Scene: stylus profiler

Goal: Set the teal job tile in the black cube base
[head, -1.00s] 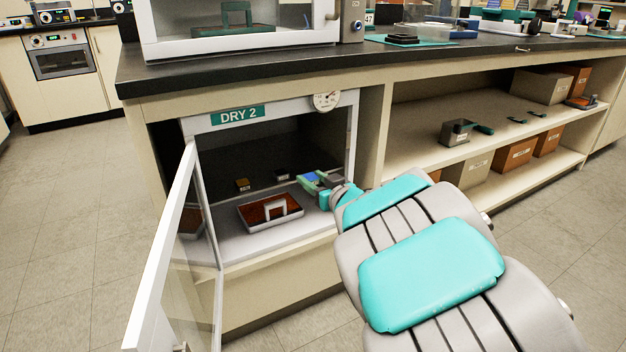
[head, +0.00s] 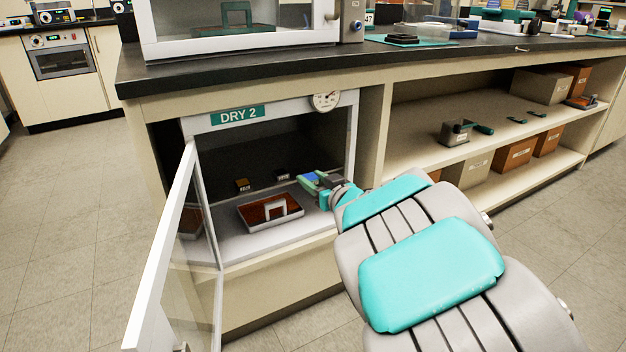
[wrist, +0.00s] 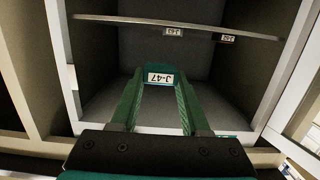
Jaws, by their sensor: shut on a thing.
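The teal job tile (wrist: 160,70), with a white label reading J-47, sits between the fingertips of my gripper (wrist: 158,84) in the wrist view. The two green fingers are shut on it. In the head view my gripper (head: 312,181) is at the right side of the open DRY 2 cabinet's mouth, and the tile is too small there to make out clearly. A low black block (head: 403,39) on a teal mat on the counter may be the black cube base; I cannot tell for sure.
The cabinet's glass door (head: 172,255) stands open at the left. The shelf at right holds a grey device (head: 456,132) and boxes. The black counter (head: 250,68) is above.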

